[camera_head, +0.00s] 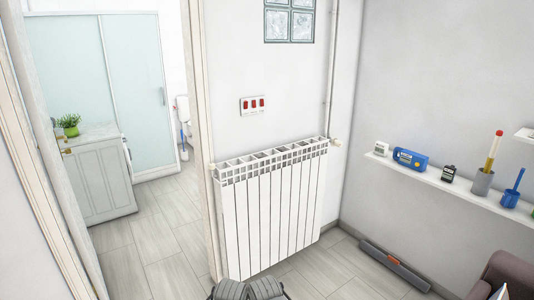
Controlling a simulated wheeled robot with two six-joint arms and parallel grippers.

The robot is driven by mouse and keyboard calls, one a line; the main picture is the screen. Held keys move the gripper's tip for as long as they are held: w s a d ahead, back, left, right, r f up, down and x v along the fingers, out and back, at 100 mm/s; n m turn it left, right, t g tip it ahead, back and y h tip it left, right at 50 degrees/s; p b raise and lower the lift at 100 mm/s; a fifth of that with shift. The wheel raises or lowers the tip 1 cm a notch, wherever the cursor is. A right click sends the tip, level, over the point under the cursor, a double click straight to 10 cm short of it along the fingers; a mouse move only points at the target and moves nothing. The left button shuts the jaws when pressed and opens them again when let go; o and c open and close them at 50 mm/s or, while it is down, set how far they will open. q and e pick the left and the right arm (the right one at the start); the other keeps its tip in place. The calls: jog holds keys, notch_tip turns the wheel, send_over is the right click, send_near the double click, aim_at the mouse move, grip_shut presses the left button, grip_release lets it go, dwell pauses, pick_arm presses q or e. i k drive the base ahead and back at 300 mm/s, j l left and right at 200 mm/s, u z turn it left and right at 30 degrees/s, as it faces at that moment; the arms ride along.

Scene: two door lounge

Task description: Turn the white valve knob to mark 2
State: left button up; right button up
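A white ribbed radiator (268,215) hangs on the wall in the middle of the head view. A small white valve knob (336,143) sits at its upper right end, at the foot of a thin vertical pipe. The knob is too small for me to read any mark or its setting. Another small fitting (212,166) shows at the radiator's upper left end.
A panel with red switches (252,105) is above the radiator. A white shelf (450,186) on the right wall holds several small items. A long grey object (394,266) lies on the floor below it. An open doorway is at left, with a white cabinet (98,180) beyond.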

aim_at(339, 145)
jog(key=i+j+z, duration=0.1)
jog(key=i+z, duration=0.25)
jog(key=i, duration=0.25)
jog(key=i+j+z, duration=0.3)
jog(key=i, duration=0.25)
jog(key=i+j+z, duration=0.35)
jog(key=i, duration=0.2)
jog(key=i+z, duration=0.2)
jog(key=i, duration=0.3)
jog(key=i+j+z, duration=0.1)
jog(key=i+z, duration=0.15)
jog(key=i, duration=0.25)
jog(key=i+j+z, duration=0.2)
jog(key=i, duration=0.35)
jog(key=i+j+z, duration=0.2)
jog(key=i, duration=0.25)
